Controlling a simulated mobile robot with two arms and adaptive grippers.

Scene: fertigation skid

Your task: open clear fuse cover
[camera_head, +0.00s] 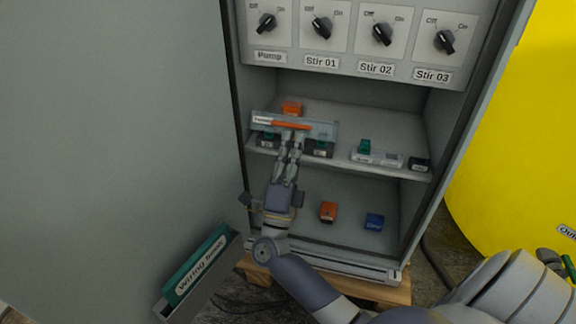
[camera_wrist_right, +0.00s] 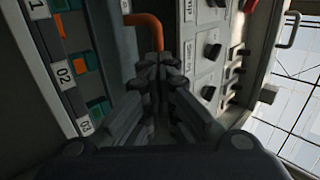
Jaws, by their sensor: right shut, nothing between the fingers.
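The clear fuse cover (camera_head: 322,129) is a see-through bluish strip at the left of the cabinet's middle shelf, with a label at its left end. An orange handle bar (camera_head: 290,125) runs along it. The handle also shows in the right wrist view (camera_wrist_right: 146,24), just beyond the fingertips. My right gripper (camera_head: 294,136) is shut and empty, its fingertips at the lower edge of the handle. I cannot tell whether they touch it. The cover seems to stand out over the fuse row, but its exact tilt is unclear. My left gripper is out of view.
Green-topped modules (camera_head: 320,149) sit below the cover, with more modules (camera_head: 365,150) to the right. An orange block (camera_head: 328,212) and a blue block (camera_head: 374,221) lie on the cabinet floor. Knobs (camera_head: 322,27) are above. The open door (camera_head: 120,120) fills the left.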

